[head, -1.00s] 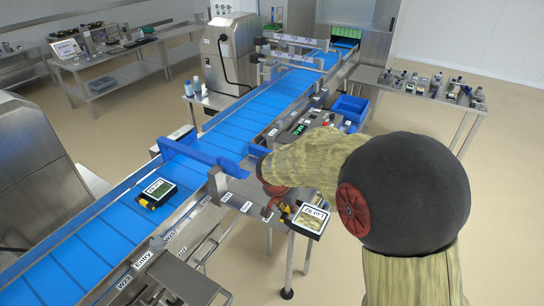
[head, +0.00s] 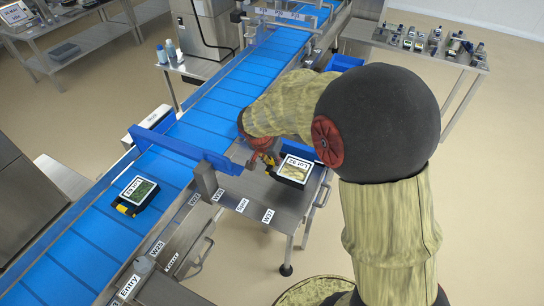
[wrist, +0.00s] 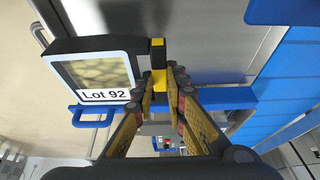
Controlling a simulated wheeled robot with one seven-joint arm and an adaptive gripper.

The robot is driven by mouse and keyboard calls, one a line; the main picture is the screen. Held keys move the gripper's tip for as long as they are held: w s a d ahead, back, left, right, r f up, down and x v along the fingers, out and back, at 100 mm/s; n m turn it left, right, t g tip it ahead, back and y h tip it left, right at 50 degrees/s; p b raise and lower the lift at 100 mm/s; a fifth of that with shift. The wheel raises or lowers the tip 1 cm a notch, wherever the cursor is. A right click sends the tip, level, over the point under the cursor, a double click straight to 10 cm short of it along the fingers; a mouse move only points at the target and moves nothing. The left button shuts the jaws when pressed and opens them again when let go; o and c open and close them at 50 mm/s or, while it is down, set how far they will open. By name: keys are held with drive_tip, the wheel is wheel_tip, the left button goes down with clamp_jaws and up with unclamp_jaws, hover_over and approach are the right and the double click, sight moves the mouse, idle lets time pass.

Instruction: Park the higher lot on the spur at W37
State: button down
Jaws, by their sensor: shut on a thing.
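A black tray labelled Lot 92 (wrist: 95,75) hangs from my gripper (wrist: 165,82). My gripper is shut on its yellow-and-black tab, and the label faces the camera in the wrist view. In the head view the held tray (head: 294,170) appears over the right part of the steel spur plate (head: 255,190); whether it touches the plate cannot be told. The tag W37 (head: 267,215) is on the plate's front edge, right of the Spur tag (head: 242,205). A second black tray with a yellow tab (head: 137,195) lies on the blue belt; its small lot number is hard to read.
The blue belt conveyor (head: 215,95) runs diagonally past the spur. A blue bar (head: 183,150) crosses above the belt beside the spur. A side table with several small items (head: 420,45) stands at the back right. Open floor (head: 480,200) lies to the right.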

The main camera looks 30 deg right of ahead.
drive_tip(key=shift+f+b, duration=0.9)
drive_tip(key=shift+f, duration=1.1)
drive_tip(key=shift+f+b, duration=1)
drive_tip(key=shift+b, duration=0.15)
drive_tip(key=shift+s+r+b, duration=0.1)
drive_tip(key=shift+r+b, duration=0.05)
drive_tip(key=shift+b, duration=0.5)
drive_tip(key=c, duration=1.8)
unclamp_jaws()
drive_tip(key=shift+o, duration=0.4)
drive_tip(key=c, duration=0.3)
drive_tip(key=shift+c, duration=0.2)
